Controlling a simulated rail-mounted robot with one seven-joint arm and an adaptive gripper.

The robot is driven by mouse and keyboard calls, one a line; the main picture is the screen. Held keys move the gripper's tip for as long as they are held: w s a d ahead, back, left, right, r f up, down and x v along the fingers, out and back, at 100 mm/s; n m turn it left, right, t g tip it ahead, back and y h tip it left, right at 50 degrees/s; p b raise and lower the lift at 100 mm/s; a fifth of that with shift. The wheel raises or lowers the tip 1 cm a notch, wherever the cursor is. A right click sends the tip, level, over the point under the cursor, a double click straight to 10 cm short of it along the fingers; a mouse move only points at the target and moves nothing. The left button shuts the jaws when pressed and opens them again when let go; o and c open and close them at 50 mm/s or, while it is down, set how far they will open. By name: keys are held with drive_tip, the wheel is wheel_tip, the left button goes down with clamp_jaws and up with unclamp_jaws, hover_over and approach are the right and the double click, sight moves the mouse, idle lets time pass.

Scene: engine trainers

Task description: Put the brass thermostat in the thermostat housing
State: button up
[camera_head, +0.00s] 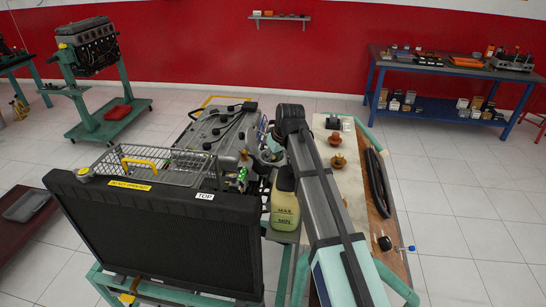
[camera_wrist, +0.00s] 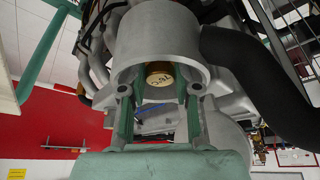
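The brass thermostat (camera_wrist: 160,80) shows in the wrist view as a small gold disc with dark marks on its face. It sits between the tips of my gripper (camera_wrist: 160,88), whose two green-lined fingers appear shut on it. The grey metal thermostat housing (camera_wrist: 158,35) is just beyond, and the thermostat appears at its round opening. I cannot tell how deep it sits or whether it touches the seat. In the head view my arm comes over the engine's right side. The fingertips and the thermostat are hidden there.
A thick black hose (camera_wrist: 255,75) is close to the housing on the right. In the head view the coolant bottle (camera_head: 285,205) and radiator (camera_head: 155,235) stand in front. The bench (camera_head: 352,195) on the right holds two brown-orange parts (camera_head: 337,160) and a black hose (camera_head: 378,182).

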idle(0.3)
drive_tip(key=shift+r, duration=0.25)
drive_tip(key=b+v, duration=0.2)
drive_tip(key=v, duration=1)
drive_tip(key=shift+b, duration=0.35)
drive_tip(key=shift+w+f, duration=0.1)
